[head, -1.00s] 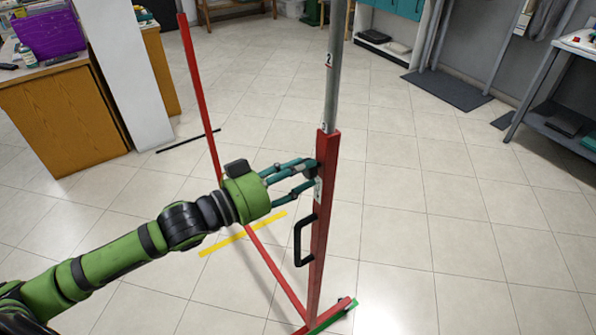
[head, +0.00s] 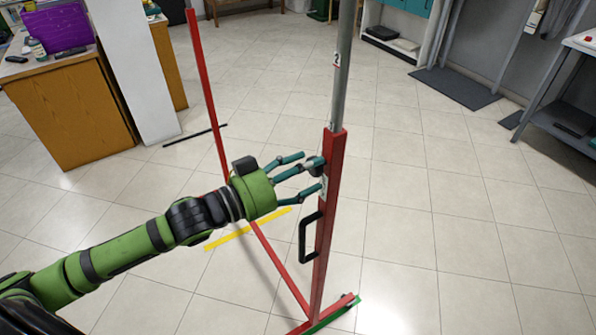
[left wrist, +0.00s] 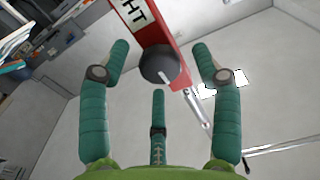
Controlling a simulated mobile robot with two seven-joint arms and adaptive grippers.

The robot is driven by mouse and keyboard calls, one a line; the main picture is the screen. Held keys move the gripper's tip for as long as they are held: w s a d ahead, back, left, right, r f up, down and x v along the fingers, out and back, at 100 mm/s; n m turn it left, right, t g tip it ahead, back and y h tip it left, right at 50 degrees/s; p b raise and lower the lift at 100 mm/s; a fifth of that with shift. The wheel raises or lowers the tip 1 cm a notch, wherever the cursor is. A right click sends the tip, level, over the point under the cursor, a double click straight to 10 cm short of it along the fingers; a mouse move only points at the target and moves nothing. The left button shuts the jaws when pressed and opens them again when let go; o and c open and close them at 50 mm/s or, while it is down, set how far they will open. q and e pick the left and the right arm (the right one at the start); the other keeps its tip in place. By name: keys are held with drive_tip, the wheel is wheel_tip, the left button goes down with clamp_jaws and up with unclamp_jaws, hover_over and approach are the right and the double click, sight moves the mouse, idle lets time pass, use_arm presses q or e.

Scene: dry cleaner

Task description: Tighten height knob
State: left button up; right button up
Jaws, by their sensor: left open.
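The height knob is a round dark knob (left wrist: 160,66) with a pale pointer line, on the side of a red upright post (head: 328,200). It also shows partly in the head view (head: 315,162). A grey inner tube (head: 343,70) with number marks rises from the top of the post. My left gripper (head: 312,171) is at the post's upper left side, its teal fingers spread around the knob's sides. In the left wrist view the open fingers (left wrist: 160,70) stand either side of the knob with gaps, and the third finger is below it. My right gripper is out of view.
A black handle (head: 304,238) sticks out from the post below my gripper. The red frame has a second post (head: 207,95) at the left and a green-marked foot (head: 332,312). Wooden counters (head: 75,115) stand at left.

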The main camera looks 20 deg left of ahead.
use_arm(q)
drive_tip(key=v, duration=1.2)
idle(0.3)
drive_tip(key=shift+a, duration=0.1)
idle(0.4)
